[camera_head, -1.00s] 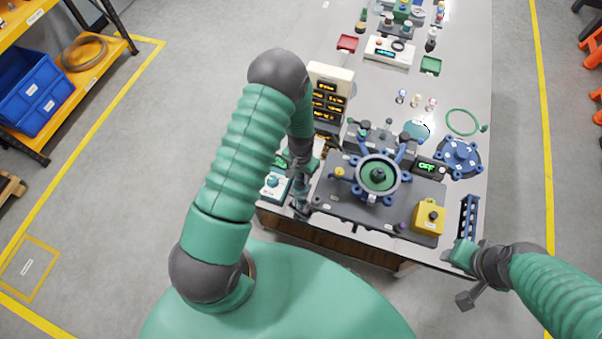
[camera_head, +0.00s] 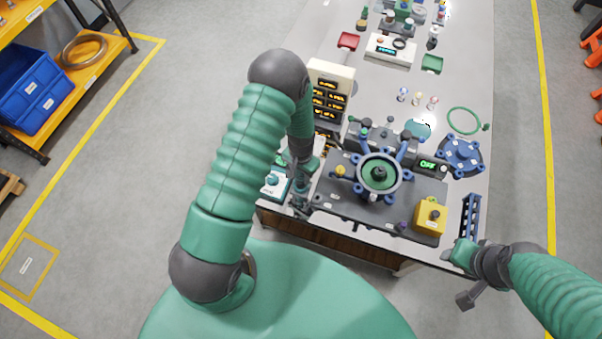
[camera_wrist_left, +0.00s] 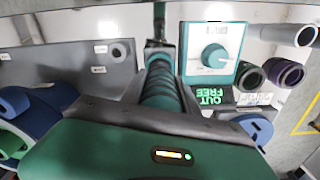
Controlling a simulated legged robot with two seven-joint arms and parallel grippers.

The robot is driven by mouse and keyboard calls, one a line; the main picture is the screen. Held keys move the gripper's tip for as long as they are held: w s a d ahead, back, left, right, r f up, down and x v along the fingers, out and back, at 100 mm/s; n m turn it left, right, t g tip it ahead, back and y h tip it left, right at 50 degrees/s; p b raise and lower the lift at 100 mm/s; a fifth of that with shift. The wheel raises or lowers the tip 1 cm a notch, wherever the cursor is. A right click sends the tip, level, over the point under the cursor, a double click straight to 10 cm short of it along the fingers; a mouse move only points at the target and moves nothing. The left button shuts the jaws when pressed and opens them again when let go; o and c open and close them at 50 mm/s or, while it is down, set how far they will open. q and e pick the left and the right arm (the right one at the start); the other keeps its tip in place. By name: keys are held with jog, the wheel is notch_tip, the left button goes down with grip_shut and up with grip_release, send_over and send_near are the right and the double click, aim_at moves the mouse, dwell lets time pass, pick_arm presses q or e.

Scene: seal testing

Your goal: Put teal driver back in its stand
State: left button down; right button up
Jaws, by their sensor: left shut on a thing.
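My left gripper (camera_head: 300,198) points down at the left front of the bench, beside the grey test plate. In the left wrist view it is shut on the teal driver (camera_wrist_left: 162,88), whose ribbed handle runs away from the dark fingers to a thinner dark and metal end at the top. In the head view the driver is too small and covered to make out. I cannot make out the driver's stand for certain in either view. My right gripper (camera_head: 463,256) is at the bench's right front corner, below a blue rack; its jaws are unclear.
A teal-edged box with a dial (camera_wrist_left: 213,55) stands close by, with an OUT FREE display (camera_wrist_left: 212,97) below it. The grey plate (camera_head: 330,192) carries a round clamp (camera_head: 379,173) and a yellow button box (camera_head: 430,217). A display tower (camera_head: 331,92) stands behind my left forearm.

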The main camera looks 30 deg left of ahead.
pick_arm(q)
jog(key=shift+f+b, duration=0.7)
dwell(1.1)
jog(key=c, duration=0.8)
grip_release()
jog(key=shift+c, duration=0.2)
notch_tip(320, 180, up, 9)
jog(key=p, duration=0.7)
jog(key=shift+r, duration=0.1)
